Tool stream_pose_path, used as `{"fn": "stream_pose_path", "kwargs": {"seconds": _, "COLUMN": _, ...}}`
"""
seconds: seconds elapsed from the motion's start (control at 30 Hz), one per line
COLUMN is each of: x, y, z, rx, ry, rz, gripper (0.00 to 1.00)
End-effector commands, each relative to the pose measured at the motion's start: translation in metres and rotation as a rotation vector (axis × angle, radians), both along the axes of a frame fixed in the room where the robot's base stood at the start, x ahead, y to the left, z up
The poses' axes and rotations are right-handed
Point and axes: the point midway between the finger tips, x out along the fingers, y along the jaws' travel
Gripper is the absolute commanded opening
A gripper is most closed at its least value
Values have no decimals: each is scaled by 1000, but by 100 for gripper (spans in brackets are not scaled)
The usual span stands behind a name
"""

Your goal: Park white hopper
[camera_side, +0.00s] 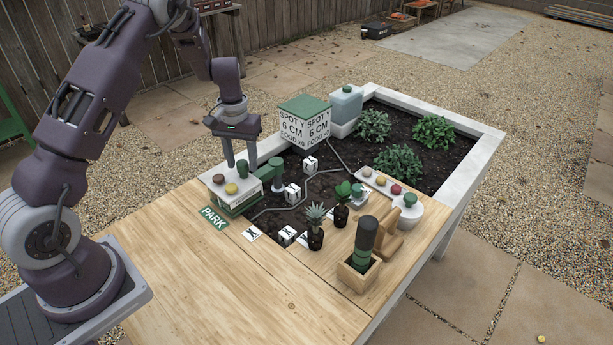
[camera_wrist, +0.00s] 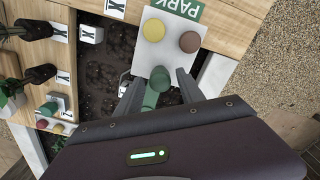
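A white-topped green box (camera_side: 235,203) with yellow and brown knobs stands at the bed's near left corner; its white top (camera_wrist: 150,58) shows in the wrist view. No label says which thing is the hopper. A green PARK sign (camera_side: 214,217) lies on the wood in front of this box and shows at the top of the wrist view (camera_wrist: 181,8). My gripper (camera_side: 241,165) points down just above the box's far side, fingers apart. In the wrist view a green cylinder (camera_wrist: 152,93) lies between the fingertips, with a gap beside it. Contact is unclear.
A white cube with green lid and printed text (camera_side: 303,124) stands behind, beside a blue-grey tank (camera_side: 345,104). Small white lettered cubes (camera_side: 293,193), a grey hose, potted plants (camera_side: 315,228) and a white pot with green knob (camera_side: 408,212) are to the right. The front tabletop is bare.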

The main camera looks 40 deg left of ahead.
Motion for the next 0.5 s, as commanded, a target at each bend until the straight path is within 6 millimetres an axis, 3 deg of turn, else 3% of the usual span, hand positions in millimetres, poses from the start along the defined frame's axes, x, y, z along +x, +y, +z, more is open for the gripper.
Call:
{"fn": "stream_pose_path", "kwargs": {"seconds": 0.17, "x": 1, "y": 0, "z": 6, "rx": 0, "ry": -2, "rz": -1, "gripper": 45}}
{"fn": "stream_pose_path", "kwargs": {"seconds": 0.5, "x": 1, "y": 0, "z": 50, "rx": 1, "ry": -3, "rz": 0, "gripper": 45}}
